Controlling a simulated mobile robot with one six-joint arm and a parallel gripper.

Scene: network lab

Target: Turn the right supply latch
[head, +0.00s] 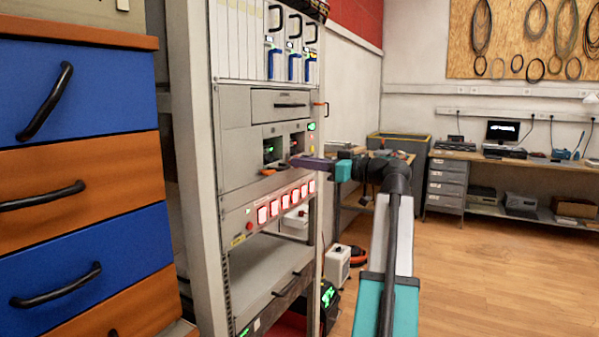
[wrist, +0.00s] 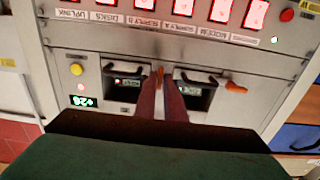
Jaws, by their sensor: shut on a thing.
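The rack unit holds two supply modules side by side. The right supply (head: 295,142) shows in the head view partly behind my gripper (head: 297,161); in the wrist view, which is turned over, it is the left one (wrist: 126,81). The right supply latch (wrist: 160,75) is a small orange piece between my fingertips (wrist: 161,80), mostly hidden by them. My gripper is shut on it. The left supply (head: 273,150) has its own orange latch (head: 269,171) below it, pointing sideways; this latch also shows in the wrist view (wrist: 236,87), clear of my fingers.
A panel with a row of red-lit white switches (head: 285,206) lies just below the supplies. A drawer unit with a dark handle (head: 291,105) is above. A small green display (wrist: 82,101) and yellow button (wrist: 77,69) sit beside the right supply. Blue and orange drawers (head: 75,160) stand left.

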